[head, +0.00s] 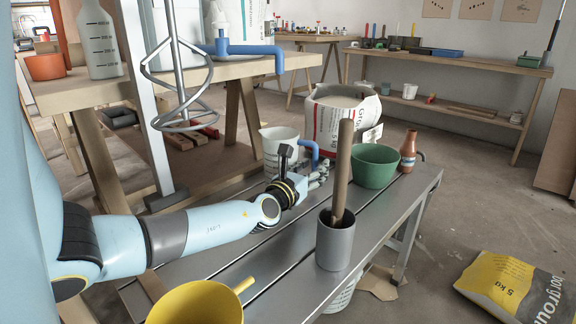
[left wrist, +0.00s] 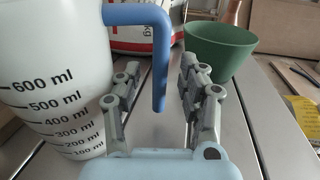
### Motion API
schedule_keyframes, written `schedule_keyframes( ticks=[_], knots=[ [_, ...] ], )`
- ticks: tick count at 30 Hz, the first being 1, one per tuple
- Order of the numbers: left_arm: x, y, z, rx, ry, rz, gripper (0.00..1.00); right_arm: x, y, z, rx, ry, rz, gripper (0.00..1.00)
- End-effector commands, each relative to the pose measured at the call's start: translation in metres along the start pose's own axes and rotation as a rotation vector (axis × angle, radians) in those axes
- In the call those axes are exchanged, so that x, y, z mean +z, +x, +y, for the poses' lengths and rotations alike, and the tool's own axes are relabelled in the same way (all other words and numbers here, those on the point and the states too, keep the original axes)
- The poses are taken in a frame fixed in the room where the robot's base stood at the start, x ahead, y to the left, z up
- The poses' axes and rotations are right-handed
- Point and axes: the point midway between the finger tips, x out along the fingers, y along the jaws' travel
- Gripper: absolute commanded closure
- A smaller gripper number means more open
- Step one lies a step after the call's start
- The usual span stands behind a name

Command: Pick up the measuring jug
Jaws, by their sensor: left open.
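The measuring jug (head: 280,150) is white with a blue handle (head: 308,150) and stands upright on the grey slatted bench (head: 283,256). In the left wrist view the jug (left wrist: 50,85) fills the left side, with black millilitre marks. My left gripper (head: 318,176) reaches in from the left, low beside the jug on its handle side. In the left wrist view its two fingers (left wrist: 160,75) are open, and the hanging blue handle (left wrist: 158,60) shows between them. I cannot tell whether either finger touches it. My right gripper is not in view.
A green bowl (head: 375,166), a terracotta bottle (head: 408,150) and a bag (head: 330,112) stand beyond the gripper. A grey pot (head: 335,245) with a wooden handle and a yellow funnel (head: 195,303) are nearer. A whisk (head: 178,75) hangs above the arm.

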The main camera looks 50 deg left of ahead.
Motion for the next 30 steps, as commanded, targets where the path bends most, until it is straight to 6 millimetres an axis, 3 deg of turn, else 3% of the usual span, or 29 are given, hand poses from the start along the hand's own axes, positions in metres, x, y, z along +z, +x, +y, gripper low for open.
schedule_keyframes(
  ticks=[7, 17, 30],
  knots=[
    [0.0003, 0.0026, 0.0002, 0.000, 0.000, 0.000, 0.59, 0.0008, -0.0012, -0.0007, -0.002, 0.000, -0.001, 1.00],
    [0.0003, 0.0024, 0.0001, 0.000, 0.000, 0.000, 1.00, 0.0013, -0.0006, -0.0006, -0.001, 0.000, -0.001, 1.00],
    [0.0012, 0.0027, 0.0001, 0.000, 0.001, -0.002, 1.00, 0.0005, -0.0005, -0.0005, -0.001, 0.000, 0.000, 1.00]
  ],
)
